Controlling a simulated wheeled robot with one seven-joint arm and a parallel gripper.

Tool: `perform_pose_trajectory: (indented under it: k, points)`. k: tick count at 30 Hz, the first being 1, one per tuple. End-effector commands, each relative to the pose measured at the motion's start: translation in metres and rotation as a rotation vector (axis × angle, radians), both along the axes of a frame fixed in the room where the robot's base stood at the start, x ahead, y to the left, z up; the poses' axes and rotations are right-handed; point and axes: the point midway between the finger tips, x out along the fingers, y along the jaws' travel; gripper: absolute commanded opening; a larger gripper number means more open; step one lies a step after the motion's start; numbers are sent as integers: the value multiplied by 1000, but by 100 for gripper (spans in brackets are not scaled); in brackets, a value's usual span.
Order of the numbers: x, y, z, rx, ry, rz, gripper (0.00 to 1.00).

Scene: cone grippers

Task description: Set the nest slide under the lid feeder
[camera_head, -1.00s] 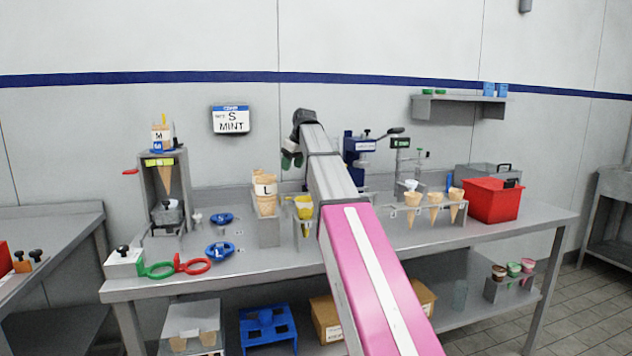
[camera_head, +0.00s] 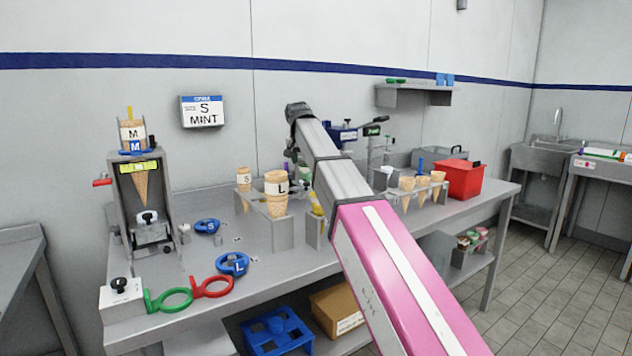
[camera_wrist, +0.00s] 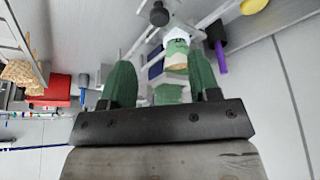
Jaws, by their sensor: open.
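My gripper (camera_wrist: 163,80) is open in the wrist view, its two green fingers apart. Beyond and between the fingers is a green-and-white piece with a tan round face (camera_wrist: 178,60); I cannot tell whether a finger touches it. A black knob (camera_wrist: 158,14) on grey rail-like parts shows just above it and may belong to the nest slide; I cannot tell for sure. In the head view, a blue lever press (camera_head: 343,133) stands at the back of the bench, partly behind my arm. The lid feeder cannot be made out surely. My gripper is mostly hidden by my arm there.
A cone dispenser (camera_head: 145,205) stands at the bench's left. Cone racks (camera_head: 265,232) stand mid-bench, with a red bin (camera_head: 460,180) at right. Blue rings (camera_head: 232,264), a green ring (camera_head: 168,300) and a red ring (camera_head: 212,287) lie at front left. A purple rod (camera_wrist: 220,58) is near my gripper.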

Motion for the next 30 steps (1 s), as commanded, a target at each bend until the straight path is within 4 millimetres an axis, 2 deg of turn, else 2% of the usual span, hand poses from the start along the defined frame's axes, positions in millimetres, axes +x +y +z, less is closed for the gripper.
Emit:
perform_pose_trajectory:
  k: [12, 18, 24, 30]
  points:
    - [25, -6, -62, 0, 3, 2, 56]
    - [35, -7, -85, 1, 3, 2, 56]
    - [39, -8, -95, 1, 2, 2, 56]
    - [39, -8, -95, 0, 1, 2, 56]
